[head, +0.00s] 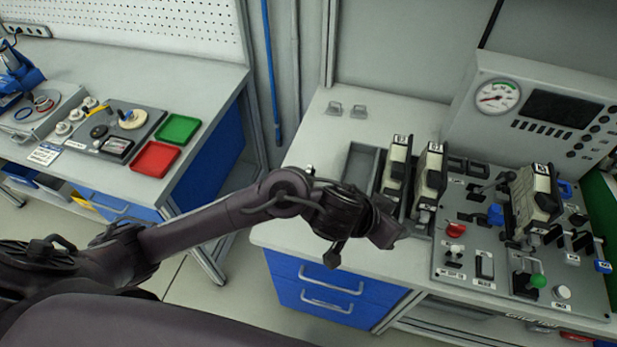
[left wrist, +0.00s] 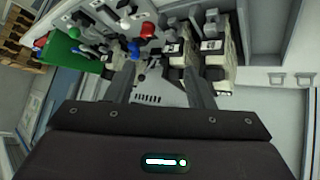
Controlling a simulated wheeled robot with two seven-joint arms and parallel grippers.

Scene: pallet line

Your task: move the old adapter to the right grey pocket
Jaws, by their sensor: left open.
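Three similar cream-and-black adapters are in the head view. One adapter (head: 537,198) sits on the control panel at the right; two more, a left one (head: 397,166) and a right one (head: 429,180), stand side by side at the grey pockets. Their labels are too small to tell which is old. The leftmost grey pocket (head: 361,164) is empty; the right one seems filled by an adapter. My left gripper (head: 398,234) is open and empty, in front of the pair. The left wrist view shows its spread fingers (left wrist: 161,88) and the pair (left wrist: 178,48) beyond. My right gripper is not in view.
The control panel (head: 455,262) carries levers, knobs and a green-topped stick (head: 537,281). A gauge console (head: 497,96) stands behind it. Two small metal brackets (head: 346,109) lie at the back. A separate bench at left holds red (head: 155,158) and green (head: 178,128) trays.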

